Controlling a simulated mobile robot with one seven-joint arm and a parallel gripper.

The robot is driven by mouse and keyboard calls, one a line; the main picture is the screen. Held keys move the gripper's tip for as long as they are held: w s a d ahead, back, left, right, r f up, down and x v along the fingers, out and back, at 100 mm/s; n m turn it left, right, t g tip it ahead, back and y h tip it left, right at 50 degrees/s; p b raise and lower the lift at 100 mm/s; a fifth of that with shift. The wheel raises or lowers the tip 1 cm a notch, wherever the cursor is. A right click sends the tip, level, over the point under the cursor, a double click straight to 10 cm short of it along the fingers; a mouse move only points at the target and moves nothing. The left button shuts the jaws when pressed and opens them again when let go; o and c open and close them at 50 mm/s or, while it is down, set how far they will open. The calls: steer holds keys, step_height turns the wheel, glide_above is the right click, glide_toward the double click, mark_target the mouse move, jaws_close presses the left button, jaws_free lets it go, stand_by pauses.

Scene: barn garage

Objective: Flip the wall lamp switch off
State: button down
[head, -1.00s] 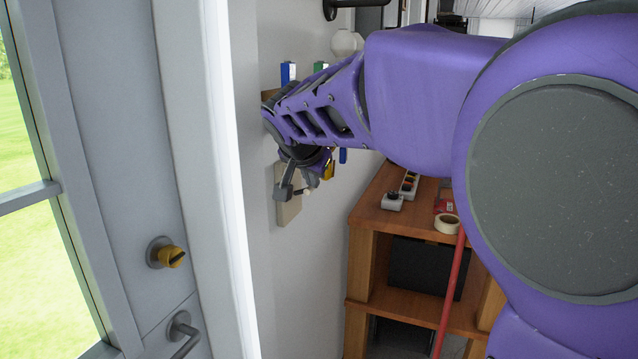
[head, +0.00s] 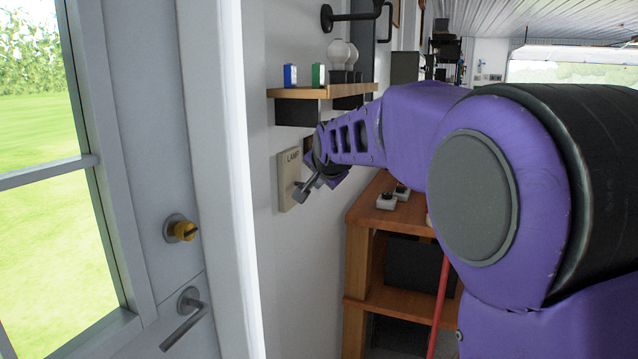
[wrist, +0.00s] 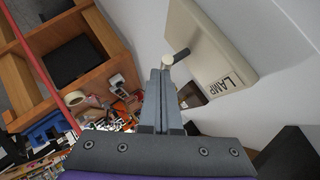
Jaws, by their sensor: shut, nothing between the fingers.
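The lamp switch (head: 289,178) is a beige wall plate marked LAMP, mounted on the white wall beside the door frame. In the wrist view the plate (wrist: 208,52) shows at the upper right, with a short toggle lever (wrist: 176,57) that has a pale round tip. My gripper (head: 302,194) is just to the right of the plate in the head view. In the wrist view my gripper (wrist: 161,74) is shut and empty, its fingertips close to the lever's tip. I cannot tell whether they touch it.
A wooden wall shelf (head: 310,92) with a blue and a green box sits above the switch. A wooden workbench (head: 385,214) stands to the right, with a red pole (head: 440,300) before it. The door's handle (head: 185,318) is at left.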

steer(key=shift+f, duration=0.1)
steer(key=shift+w+r+p, duration=0.1)
steer(key=shift+r+p, duration=0.45)
steer(key=shift+r, duration=0.2)
stand_by(0.3)
